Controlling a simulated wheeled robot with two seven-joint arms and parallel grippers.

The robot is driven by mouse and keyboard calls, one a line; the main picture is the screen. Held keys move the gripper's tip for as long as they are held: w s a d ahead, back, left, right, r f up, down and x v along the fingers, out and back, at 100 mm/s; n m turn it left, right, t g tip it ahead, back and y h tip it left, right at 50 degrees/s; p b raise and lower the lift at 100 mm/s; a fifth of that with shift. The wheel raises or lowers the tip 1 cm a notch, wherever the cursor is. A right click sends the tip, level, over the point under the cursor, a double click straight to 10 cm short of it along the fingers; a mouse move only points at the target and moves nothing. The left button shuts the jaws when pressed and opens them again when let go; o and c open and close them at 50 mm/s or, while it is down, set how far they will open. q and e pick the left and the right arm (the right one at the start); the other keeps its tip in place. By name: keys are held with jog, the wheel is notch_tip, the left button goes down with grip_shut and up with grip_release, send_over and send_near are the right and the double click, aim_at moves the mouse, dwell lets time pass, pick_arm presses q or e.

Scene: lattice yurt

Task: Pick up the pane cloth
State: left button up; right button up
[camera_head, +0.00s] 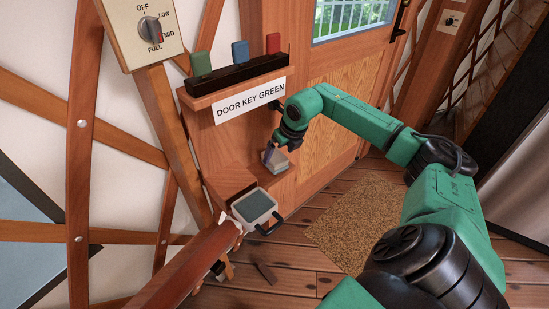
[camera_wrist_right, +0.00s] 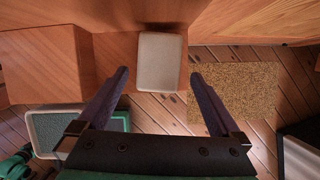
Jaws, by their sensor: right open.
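The pane cloth (camera_head: 279,163) looks like a pale grey folded block with rounded corners. It lies on a low wooden ledge beside the door in the head view. In the right wrist view the cloth (camera_wrist_right: 160,62) lies between and beyond the two fingertips, near the ledge's edge. My right gripper (camera_head: 270,153) is just above the cloth, pointing down, and partly covers it in the head view. In the right wrist view my right gripper (camera_wrist_right: 160,77) is open, with a finger to each side of the cloth and nothing held.
A shelf (camera_head: 235,92) with green, blue and red tags and a "DOOR KEY GREEN" label is above the ledge. A grey-topped box with a black handle (camera_head: 256,206) is nearer, at the left. A brown doormat (camera_head: 357,220) lies on the plank floor at right.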

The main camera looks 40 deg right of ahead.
aim_at(275, 156)
jog(key=w+f, duration=0.2)
jog(key=f, duration=0.1)
jog(key=shift+w, duration=0.1)
jog(key=shift+r, duration=0.1)
jog(key=c, duration=1.4)
jog(key=shift+r, duration=0.3)
jog(key=b+v, duration=0.1)
jog(key=v, duration=0.1)
jog(key=shift+d+r, duration=0.2)
jog(key=shift+r, duration=0.15)
jog(key=s+b, duration=0.1)
jog(key=s, duration=0.4)
jog(key=s+a+b, duration=0.1)
jog(key=s, duration=0.5)
jog(key=s+a+b, duration=0.1)
jog(key=s, duration=0.5)
jog(key=shift+s+r+b, duration=0.15)
jog(key=shift+r+b, duration=0.05)
jog(key=shift+b, duration=0.2)
jog(key=o, duration=0.8)
jog(key=c, duration=0.5)
jog(key=shift+c, duration=0.2)
